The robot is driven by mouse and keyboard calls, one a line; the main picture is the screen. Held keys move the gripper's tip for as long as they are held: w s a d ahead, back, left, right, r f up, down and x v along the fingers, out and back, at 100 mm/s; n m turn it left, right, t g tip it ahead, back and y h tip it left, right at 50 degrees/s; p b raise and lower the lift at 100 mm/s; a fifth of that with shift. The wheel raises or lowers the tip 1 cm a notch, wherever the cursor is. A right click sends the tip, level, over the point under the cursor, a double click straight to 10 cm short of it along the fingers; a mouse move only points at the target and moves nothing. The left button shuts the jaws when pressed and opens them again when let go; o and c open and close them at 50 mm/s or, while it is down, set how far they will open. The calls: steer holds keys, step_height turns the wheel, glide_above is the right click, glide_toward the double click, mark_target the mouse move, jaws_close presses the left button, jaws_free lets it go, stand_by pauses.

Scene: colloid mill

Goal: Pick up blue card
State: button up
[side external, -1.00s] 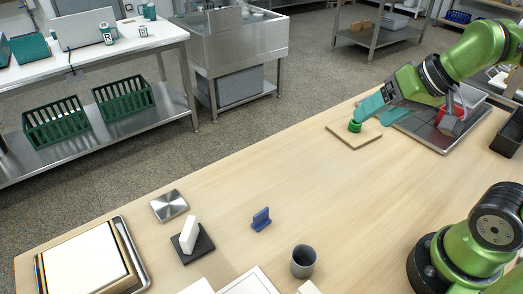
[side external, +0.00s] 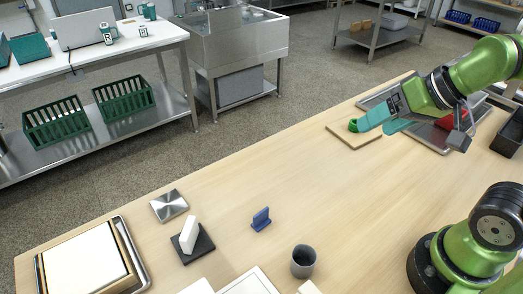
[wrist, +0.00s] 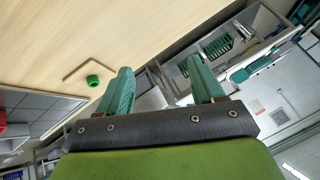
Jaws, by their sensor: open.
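A small blue card-like piece (side external: 261,219) stands upright on the wooden table, left of centre in the side view. It does not show in the wrist view. My gripper (side external: 376,126) is at the far right part of the table, well away from the blue piece. Its two teal fingers are spread and empty; they also show apart in the wrist view (wrist: 162,84). One finger appears close to a green ring (side external: 353,125) in the side view; I cannot tell whether they touch. The wrist view shows the ring (wrist: 93,81) beside the fingers.
The green ring is on a thin wooden board (side external: 343,136). A grey cup (side external: 303,262), a white block on a dark base (side external: 204,246) and a metal plate (side external: 169,206) surround the blue piece. A dark bin (side external: 508,136) stands far right. The table's middle is clear.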

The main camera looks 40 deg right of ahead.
steer(key=shift+o, duration=1)
steer(key=n+g+h, duration=0.2)
steer(key=n+g, duration=0.3)
steer(key=g, duration=0.2)
glide_above(261, 212)
step_height(261, 212, down, 7)
steer(key=f, duration=1.1)
steer(key=shift+a+f, duration=0.1)
steer(key=shift+a, duration=0.15)
steer(key=shift+d+f, duration=0.15)
steer(key=shift+f, duration=1.15)
steer(key=shift+d+f, duration=0.1)
steer(key=shift+f, duration=1.2)
steer(key=c, duration=1.1)
